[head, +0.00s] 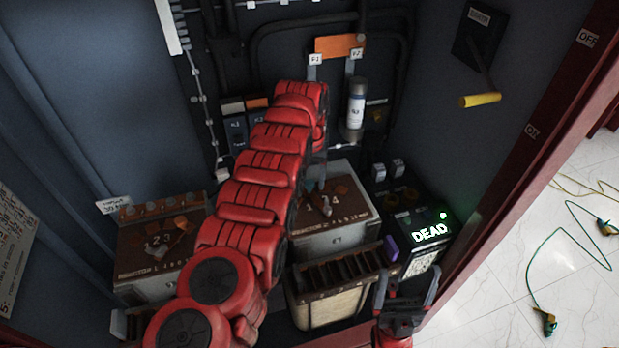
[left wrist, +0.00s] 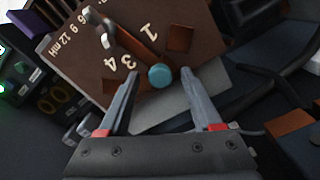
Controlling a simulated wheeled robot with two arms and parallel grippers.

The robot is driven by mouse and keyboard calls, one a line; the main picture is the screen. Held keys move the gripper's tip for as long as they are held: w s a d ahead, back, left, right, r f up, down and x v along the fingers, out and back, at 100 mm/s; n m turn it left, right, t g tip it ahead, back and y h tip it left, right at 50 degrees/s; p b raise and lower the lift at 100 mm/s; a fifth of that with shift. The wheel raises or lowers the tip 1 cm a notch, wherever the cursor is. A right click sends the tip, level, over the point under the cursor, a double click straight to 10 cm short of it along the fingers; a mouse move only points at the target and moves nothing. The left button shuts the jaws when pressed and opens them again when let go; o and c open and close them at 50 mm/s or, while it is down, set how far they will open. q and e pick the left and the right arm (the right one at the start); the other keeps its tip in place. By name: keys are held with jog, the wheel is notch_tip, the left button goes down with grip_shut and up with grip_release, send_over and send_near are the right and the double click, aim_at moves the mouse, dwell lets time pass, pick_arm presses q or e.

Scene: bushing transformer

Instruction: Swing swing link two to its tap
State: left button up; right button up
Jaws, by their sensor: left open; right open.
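Swing link two is a copper strip (left wrist: 135,50) on the brown top of the right reactor box (head: 340,235), with digits 1, 3 and 4 visible. A teal round knob (left wrist: 160,76) sits at its near end, and a pale post stands near its other end. My left gripper (left wrist: 159,80) is open, its fingers on either side of the knob. I cannot tell whether they touch it. In the head view my red left arm hides most of this gripper. My right gripper (head: 408,282) is open and empty at the lower right, in front of the meter.
The left reactor box (head: 150,285) has its own copper links. A slotted bin (head: 328,307) stands in front of the right box. A meter reading DEAD (head: 428,235) stands right of it. A yellow-handled lever (head: 480,99) is on the right wall, and a white cylinder (head: 356,105) behind.

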pick_arm(q)
grip_shut()
dwell(1.4)
